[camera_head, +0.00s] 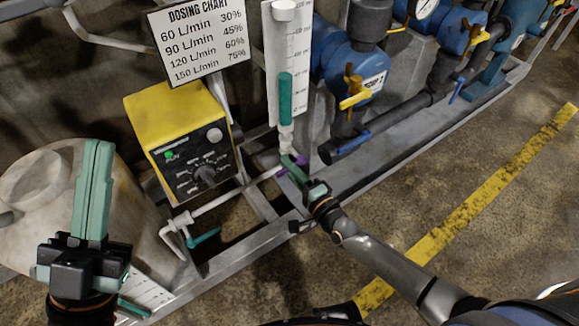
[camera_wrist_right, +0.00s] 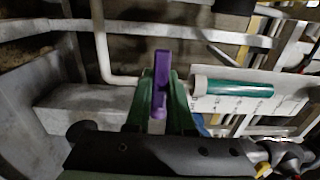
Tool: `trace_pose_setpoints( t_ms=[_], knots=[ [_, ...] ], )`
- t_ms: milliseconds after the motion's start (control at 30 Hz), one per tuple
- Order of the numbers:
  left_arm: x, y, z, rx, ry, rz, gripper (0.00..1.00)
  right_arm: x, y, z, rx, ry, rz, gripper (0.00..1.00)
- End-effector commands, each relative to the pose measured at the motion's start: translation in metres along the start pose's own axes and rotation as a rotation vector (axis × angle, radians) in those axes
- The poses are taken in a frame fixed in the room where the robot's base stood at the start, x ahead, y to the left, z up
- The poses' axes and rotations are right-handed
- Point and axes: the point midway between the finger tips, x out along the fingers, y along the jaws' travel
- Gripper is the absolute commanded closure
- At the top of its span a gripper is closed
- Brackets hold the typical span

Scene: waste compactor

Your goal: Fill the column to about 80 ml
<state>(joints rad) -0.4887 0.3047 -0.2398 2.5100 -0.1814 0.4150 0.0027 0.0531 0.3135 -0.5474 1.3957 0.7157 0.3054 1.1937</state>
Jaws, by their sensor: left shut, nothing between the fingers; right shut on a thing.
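The calibration column (camera_head: 285,98) is a clear upright tube on a white scale board, topped by a white cap. Green liquid fills its lower part; the scale figures are too small to read surely. In the right wrist view the column (camera_wrist_right: 232,87) lies sideways, right of the fingers. A purple valve handle (camera_wrist_right: 161,70) sits between the green fingers of my right gripper (camera_wrist_right: 160,85), which is shut on it. In the head view this gripper (camera_head: 292,163) is just below the column and partly hides the handle. My left gripper (camera_head: 98,148) is shut and empty, pointing up.
A yellow dosing pump (camera_head: 165,110) with a lit green light and a dial stands left of the column, under a dosing chart (camera_head: 200,45). A teal-handled valve (camera_head: 204,237) is on the white pipe below. Blue pipework (camera_head: 350,68) stands right. A white tank (camera_head: 40,195) is at left.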

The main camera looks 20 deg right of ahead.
Motion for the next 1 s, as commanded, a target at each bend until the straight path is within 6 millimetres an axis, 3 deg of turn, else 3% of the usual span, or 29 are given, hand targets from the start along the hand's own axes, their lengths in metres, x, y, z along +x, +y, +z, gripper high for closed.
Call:
trace_pose_setpoints(
  t_ms=[167,200,433,767,1000],
  knots=[
    [0.0,0.0,0.0,0.0,-0.002,0.002,1.0,-0.001,0.0,0.0,0.006,0.0,0.001,1.0],
    [0.0,0.0,0.0,0.0,-0.002,0.002,1.0,-0.001,0.0,0.0,0.006,0.0,0.001,0.74],
    [0.0,0.0,0.001,0.0,-0.002,0.002,1.0,0.0,0.0,0.0,0.003,0.001,0.0,0.49],
    [0.001,0.0,-0.001,0.0,-0.002,0.002,1.0,-0.005,-0.001,0.0,0.001,0.001,0.0,0.49],
    [0.011,-0.004,-0.012,0.016,0.005,0.007,1.0,-0.048,-0.002,0.0,0.001,-0.001,0.005,0.49]
  ],
)
